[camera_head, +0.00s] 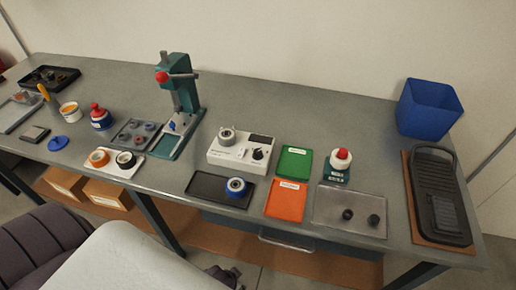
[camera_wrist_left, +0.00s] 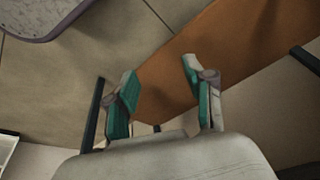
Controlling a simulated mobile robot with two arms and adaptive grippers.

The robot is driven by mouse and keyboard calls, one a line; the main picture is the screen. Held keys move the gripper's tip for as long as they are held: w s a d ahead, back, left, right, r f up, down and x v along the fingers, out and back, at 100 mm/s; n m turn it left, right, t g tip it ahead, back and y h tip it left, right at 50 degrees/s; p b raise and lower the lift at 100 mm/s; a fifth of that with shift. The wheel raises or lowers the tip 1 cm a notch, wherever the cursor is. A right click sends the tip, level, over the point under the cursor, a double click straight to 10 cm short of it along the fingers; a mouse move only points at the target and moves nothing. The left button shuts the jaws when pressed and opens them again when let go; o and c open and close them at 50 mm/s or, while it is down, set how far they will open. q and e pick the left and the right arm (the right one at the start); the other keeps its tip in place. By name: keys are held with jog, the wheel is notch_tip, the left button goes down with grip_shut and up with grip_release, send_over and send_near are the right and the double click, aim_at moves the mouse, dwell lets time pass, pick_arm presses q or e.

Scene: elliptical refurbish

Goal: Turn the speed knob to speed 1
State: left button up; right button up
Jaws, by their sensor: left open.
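A white control box (camera_head: 238,150) stands near the middle of the bench. A round grey fixture (camera_head: 227,136) sits on its left part, and a small black knob (camera_head: 258,154) is at its right front. The knob's marks are too small to read. My left gripper (camera_wrist_left: 160,95) shows in the left wrist view with its two green-padded fingers spread apart and nothing between them. It is over the floor and a brown board, away from the box. My right gripper is not seen in either view.
A black tray (camera_head: 207,187) with a blue-rimmed roller lies in front of the box. Green (camera_head: 293,164) and orange (camera_head: 286,201) trays lie to its right. A green press (camera_head: 180,100) stands to its left. A blue bin (camera_head: 428,108) is at the far right.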

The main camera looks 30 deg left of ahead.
pick_arm(q)
jog(key=w+r+t, duration=0.1)
jog(key=w+r, duration=0.2)
jog(key=r, duration=1.1)
jog(key=w+r+t, duration=0.2)
jog(key=w+r, duration=0.1)
jog(key=r, duration=1.1)
jog(key=w+d+r+m+t, duration=0.3)
jog(key=w+r+t, duration=0.8)
jog(key=w+r, duration=0.8)
jog(key=w+d+r+m+t+h, duration=0.2)
jog(key=d+r+m+t+h, duration=0.1)
jog(key=d+r+m+h, duration=0.55)
jog(key=s+d+r+m+g+h, duration=0.25)
jog(key=d+m+g+h, duration=0.8)
jog(key=m+g, duration=0.55)
jog(key=m+g+y, duration=0.3)
jog(key=g+y, duration=0.1)
jog(key=y, duration=1.5)
send_over(258, 151)
notch_tip(258, 151, down, 10)
notch_tip(258, 151, down, 12)
jog(key=p, duration=0.3)
jog(key=shift+r, duration=0.1)
jog(key=shift+f, duration=0.7)
